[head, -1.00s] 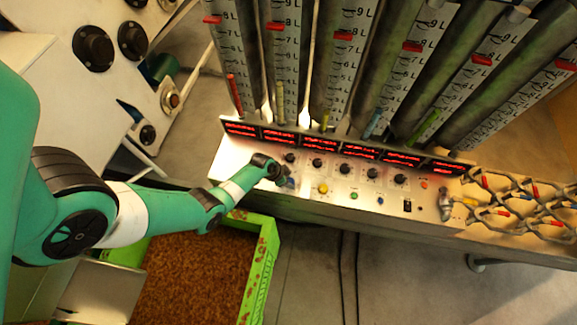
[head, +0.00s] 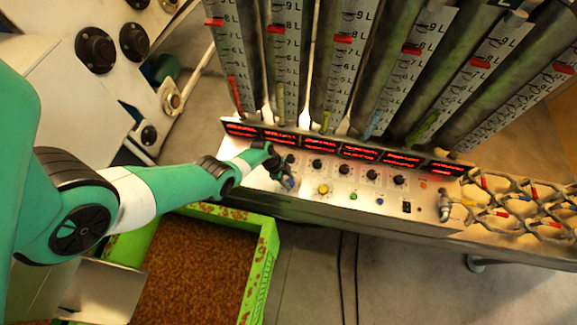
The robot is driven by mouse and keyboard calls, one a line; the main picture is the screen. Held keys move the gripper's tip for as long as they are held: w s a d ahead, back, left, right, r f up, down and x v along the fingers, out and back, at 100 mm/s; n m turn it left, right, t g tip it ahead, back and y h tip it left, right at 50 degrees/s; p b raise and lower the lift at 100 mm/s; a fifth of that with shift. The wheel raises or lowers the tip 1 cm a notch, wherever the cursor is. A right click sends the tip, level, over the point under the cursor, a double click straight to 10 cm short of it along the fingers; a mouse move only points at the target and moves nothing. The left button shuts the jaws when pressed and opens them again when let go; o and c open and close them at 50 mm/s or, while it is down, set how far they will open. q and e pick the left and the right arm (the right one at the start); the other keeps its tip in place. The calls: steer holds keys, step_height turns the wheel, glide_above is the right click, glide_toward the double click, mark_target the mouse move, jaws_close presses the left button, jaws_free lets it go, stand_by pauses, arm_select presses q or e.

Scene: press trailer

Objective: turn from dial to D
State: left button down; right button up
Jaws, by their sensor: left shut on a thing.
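A metal control panel (head: 330,195) runs across the middle of the head view, with a row of black dials such as this dial (head: 344,170). My left gripper (head: 287,181) is at the left end of the panel, at the leftmost part of the dial row. It is shut on a small knob there, which the gripper mostly hides. The dial markings are too small to read. My right gripper is not in view.
Red displays (head: 320,146) line the panel's back edge, below tall measuring tubes with scales. A green crate (head: 262,265) with brown contents lies below my left arm.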

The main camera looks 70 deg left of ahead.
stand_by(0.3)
arm_select(q)
steer(key=shift+c, duration=1.7)
jaws_free()
